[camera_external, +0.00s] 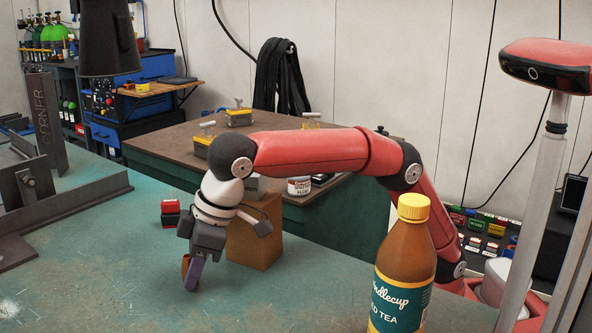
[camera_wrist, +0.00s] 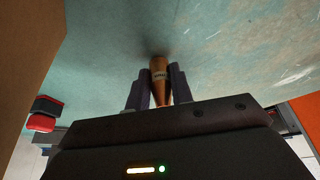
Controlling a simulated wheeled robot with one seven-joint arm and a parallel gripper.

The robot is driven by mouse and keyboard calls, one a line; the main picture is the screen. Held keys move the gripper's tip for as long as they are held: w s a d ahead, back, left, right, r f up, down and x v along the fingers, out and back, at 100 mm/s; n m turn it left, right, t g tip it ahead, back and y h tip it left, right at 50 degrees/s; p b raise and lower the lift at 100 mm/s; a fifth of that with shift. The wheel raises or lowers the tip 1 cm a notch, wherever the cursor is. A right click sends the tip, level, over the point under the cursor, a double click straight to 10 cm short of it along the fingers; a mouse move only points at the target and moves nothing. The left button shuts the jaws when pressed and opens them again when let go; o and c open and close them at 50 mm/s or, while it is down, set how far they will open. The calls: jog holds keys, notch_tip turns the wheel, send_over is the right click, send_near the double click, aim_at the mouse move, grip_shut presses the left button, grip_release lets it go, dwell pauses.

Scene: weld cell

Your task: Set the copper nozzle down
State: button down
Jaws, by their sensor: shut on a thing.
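The copper nozzle (camera_wrist: 159,77) is a small tapered copper-coloured piece with a pale label, seen between the fingers in the wrist view. My gripper (camera_wrist: 158,90) is shut on it, with one dark finger on each side. In the external view, my gripper (camera_external: 190,277) points down low over the green worktop (camera_external: 130,285). Only a small brown bit of the nozzle (camera_external: 185,264) shows there beside the finger. I cannot tell whether the nozzle touches the worktop.
A brown box (camera_external: 252,240) stands just right of my gripper. A red and black block (camera_external: 170,213) sits behind it. A tea bottle (camera_external: 402,270) stands at the front right. Steel angle pieces (camera_external: 38,190) lie at the left. The worktop in front is clear.

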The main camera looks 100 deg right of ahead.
jog(key=shift+f, duration=0.25)
jog(key=shift+f, duration=0.15)
jog(key=c, duration=1.2)
grip_release()
jog(key=shift+c, duration=0.2)
jog(key=p+v, duration=0.1)
jog(key=v, duration=1.1)
